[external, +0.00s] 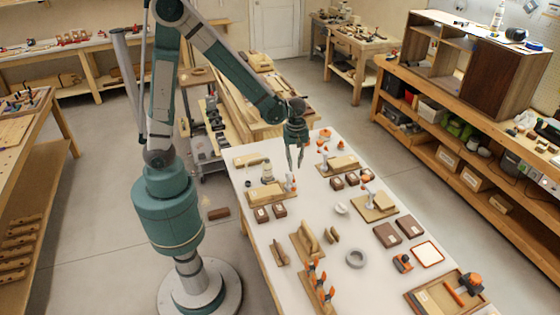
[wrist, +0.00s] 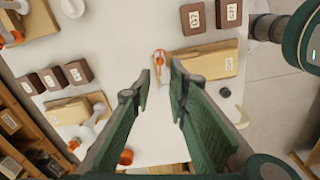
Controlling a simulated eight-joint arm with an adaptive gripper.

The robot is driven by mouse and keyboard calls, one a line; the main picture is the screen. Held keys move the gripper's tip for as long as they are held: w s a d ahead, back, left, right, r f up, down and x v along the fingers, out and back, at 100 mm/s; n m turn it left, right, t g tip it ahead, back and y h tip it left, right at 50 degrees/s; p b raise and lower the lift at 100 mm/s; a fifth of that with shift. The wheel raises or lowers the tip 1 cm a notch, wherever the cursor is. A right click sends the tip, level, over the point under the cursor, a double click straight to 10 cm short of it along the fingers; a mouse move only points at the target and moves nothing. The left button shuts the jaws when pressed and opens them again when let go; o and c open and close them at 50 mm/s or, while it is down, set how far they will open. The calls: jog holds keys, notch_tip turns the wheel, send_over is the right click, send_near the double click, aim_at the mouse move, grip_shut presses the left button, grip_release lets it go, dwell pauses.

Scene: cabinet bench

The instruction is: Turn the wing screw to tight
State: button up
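A wooden fixture board (wrist: 205,62) with a white number label lies on the white bench top. At its end stands a small orange-and-white piece (wrist: 160,62), which looks like the wing screw; its turn angle is too small to read. In the wrist view the fingertips frame the orange-and-white piece from above; I see no contact.
Two brown labelled blocks (wrist: 194,18) lie beside the fixture. Another fixture (external: 341,164) and several brown blocks (external: 337,183) are close by on the right. Bare bench (external: 310,204) lies between.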

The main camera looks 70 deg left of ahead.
aim_at(294, 179)
jog(key=shift+f, duration=0.15)
jog(key=shift+f, duration=3.7)
grip_shut()
